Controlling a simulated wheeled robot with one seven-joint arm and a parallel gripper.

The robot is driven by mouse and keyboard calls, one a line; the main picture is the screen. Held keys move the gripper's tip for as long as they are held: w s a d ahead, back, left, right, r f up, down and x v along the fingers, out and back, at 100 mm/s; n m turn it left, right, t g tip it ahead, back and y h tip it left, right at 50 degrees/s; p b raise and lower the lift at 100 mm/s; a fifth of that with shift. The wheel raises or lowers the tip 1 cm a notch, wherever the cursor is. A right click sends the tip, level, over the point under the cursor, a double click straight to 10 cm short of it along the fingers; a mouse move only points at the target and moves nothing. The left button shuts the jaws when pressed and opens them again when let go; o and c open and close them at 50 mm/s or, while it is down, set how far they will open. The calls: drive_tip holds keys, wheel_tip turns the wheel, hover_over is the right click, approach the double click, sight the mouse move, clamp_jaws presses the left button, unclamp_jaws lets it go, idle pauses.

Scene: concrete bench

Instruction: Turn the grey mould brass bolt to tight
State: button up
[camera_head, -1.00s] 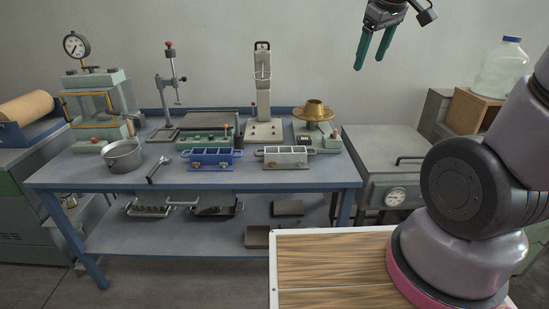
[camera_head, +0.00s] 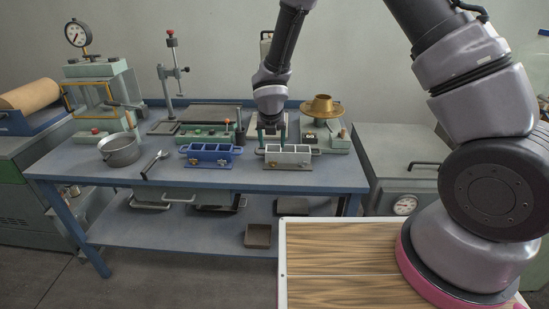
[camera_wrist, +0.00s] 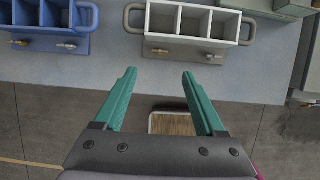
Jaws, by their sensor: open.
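The grey mould (camera_head: 289,158) is a divided open box with end handles, standing on the blue bench near its front edge. In the wrist view the grey mould (camera_wrist: 193,40) is at the top, with one brass bolt (camera_wrist: 160,51) at its front left and another bolt (camera_wrist: 212,57) at its front right. My gripper (camera_head: 273,137) is over the mould's left part in the head view. In the wrist view my gripper (camera_wrist: 159,75) is open and empty, its green fingertips below the bolts in the picture and apart from them. I cannot tell how tight either bolt is.
A blue mould (camera_head: 210,161) stands left of the grey one. A brass funnel-like piece (camera_head: 321,107) stands behind right. Bare bench top (camera_head: 225,180) lies in front of the moulds.

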sight(273, 161)
drive_tip(key=x, duration=1)
drive_tip(key=shift+w+f, duration=0.1)
drive_tip(key=shift+f, duration=0.25)
clamp_jaws()
